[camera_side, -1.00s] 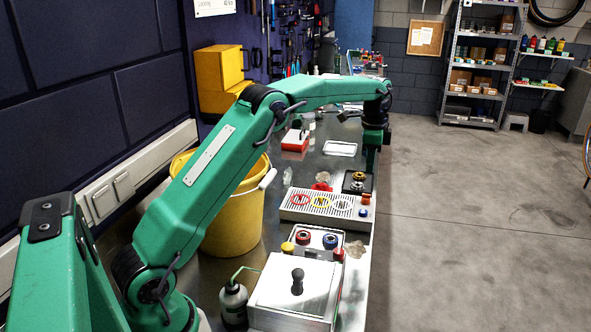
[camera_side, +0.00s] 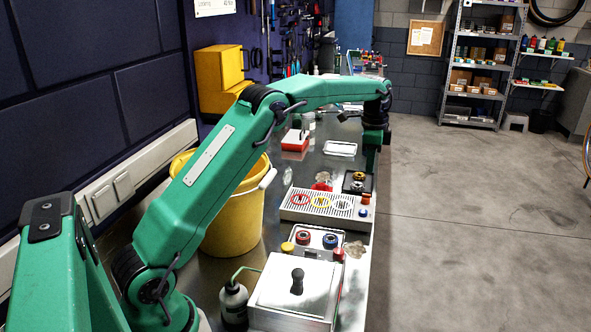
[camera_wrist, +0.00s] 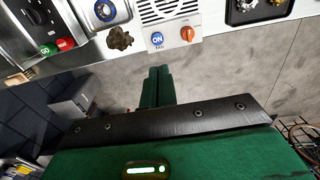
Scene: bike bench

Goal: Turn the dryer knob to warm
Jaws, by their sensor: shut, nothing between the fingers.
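The dryer is a pale box with a slotted top (camera_side: 300,213). It lies on the bench in the side view, and its near corner shows at the top of the wrist view (camera_wrist: 172,12). Its orange knob (camera_wrist: 187,33) sits at that corner, beside a round blue button (camera_wrist: 157,39) marked ON, with FAN below it. The knob also shows at the dryer's right end in the side view (camera_side: 366,199). My gripper (camera_wrist: 159,72) is shut and empty. Its green fingertips are over the floor past the bench edge, apart from the knob. The knob's setting marks are too small to read.
A brown lump (camera_wrist: 120,38) lies left of the button. A control box with green GO (camera_wrist: 46,50) and red buttons is farther left. A black tray with round parts (camera_wrist: 262,8) is at right. Open floor lies beyond the bench edge.

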